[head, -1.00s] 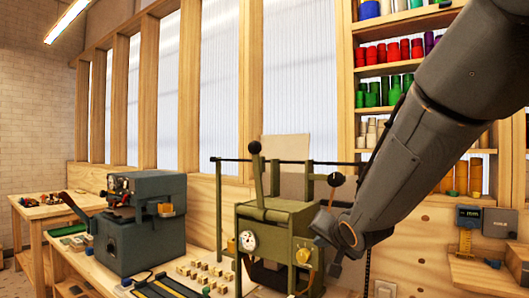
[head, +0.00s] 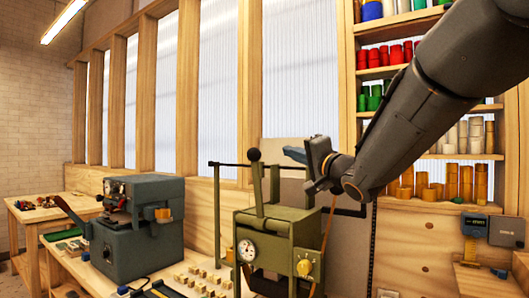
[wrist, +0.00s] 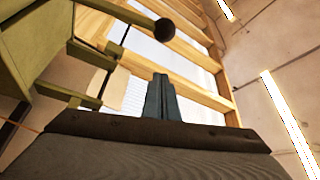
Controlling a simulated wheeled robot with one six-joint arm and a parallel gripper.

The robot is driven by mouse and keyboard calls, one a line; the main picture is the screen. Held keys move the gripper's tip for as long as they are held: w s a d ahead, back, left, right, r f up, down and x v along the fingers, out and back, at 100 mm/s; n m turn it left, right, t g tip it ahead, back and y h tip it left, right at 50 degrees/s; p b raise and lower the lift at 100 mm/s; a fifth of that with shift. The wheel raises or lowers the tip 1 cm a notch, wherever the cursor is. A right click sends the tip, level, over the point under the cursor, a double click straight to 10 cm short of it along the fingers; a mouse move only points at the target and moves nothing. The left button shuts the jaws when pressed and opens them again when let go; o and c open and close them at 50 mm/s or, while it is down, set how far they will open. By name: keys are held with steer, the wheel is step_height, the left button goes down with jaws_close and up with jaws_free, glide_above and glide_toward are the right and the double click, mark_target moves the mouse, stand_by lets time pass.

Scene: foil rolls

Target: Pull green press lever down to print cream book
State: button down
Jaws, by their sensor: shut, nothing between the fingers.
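The olive-green press (head: 275,225) stands on the bench, with a round dial and a yellow knob on its front. Its green lever (head: 257,185) stands upright and ends in a black ball (head: 254,155). My gripper (head: 294,154) is right of the ball at about its height, fingers pointing left and apart from it. In the wrist view, the fingers (wrist: 161,98) are closed together and empty, with the black ball (wrist: 165,30) beyond their tips. I cannot clearly make out the cream book; a pale board (head: 284,148) behind the press is partly covered by my gripper.
A blue-grey machine (head: 140,225) with a side handle stands left of the press. Small blocks (head: 200,280) lie on the bench between them. Dark horizontal bars (head: 228,164) cross behind the lever. Shelves of colored rolls (head: 465,140) are at the right. Air above the press is clear.

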steer(key=shift+w, duration=0.15)
steer(key=p+x, duration=0.3)
steer(key=x, duration=0.7)
steer(key=s+a+f, duration=0.1)
steer(key=s+a+p, duration=0.1)
steer(key=shift+s+a+f, duration=0.3)
steer(key=shift+s+f, duration=0.05)
steer(key=shift+a, duration=0.1)
